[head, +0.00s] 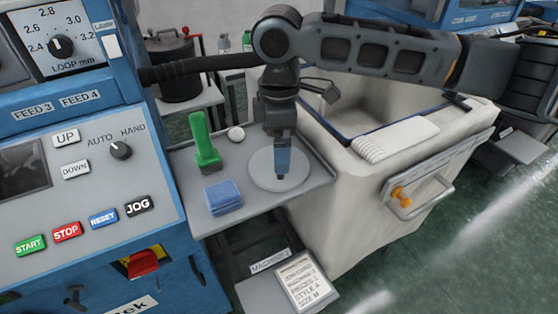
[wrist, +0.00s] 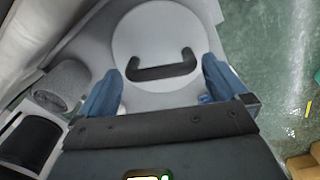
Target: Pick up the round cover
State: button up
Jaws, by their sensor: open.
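The round cover (head: 262,180) is a flat pale grey disc lying on the grey side shelf (head: 310,187) in the head view. The wrist view shows the round cover (wrist: 145,35) with a dark bar-shaped handle (wrist: 165,72) across it. My gripper (head: 282,176) points down over the disc and hides part of it, including the handle, in the head view. In the wrist view my gripper (wrist: 160,78) has its two blue fingers well apart, one toward each end of the handle. It is open and empty. Whether the fingers touch the disc cannot be told.
A green upright tool (head: 205,145), blue folded cloths (head: 223,197) and a small white round item (head: 236,134) share the shelf to the left. A control panel (head: 90,190) stands further left. A large pale bin (head: 350,215) adjoins the shelf's right side.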

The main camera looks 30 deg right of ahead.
jog(key=shift+f, duration=1.1)
jog(key=c, duration=1)
jog(key=shift+o, duration=0.2)
jog(key=shift+r, duration=0.1)
jog(key=shift+r, duration=0.5)
notch_tip(320, 180, up, 3)
jog(key=shift+f+b, duration=0.15)
jog(key=shift+b, duration=0.15)
jog(key=s+d+r+b, duration=0.1)
jog(key=s+d+r, duration=0.5)
jog(key=s, duration=0.3)
jog(key=shift+s+d+r, duration=0.15)
jog(key=shift+s+r, duration=0.25)
jog(key=shift+r, duration=0.25)
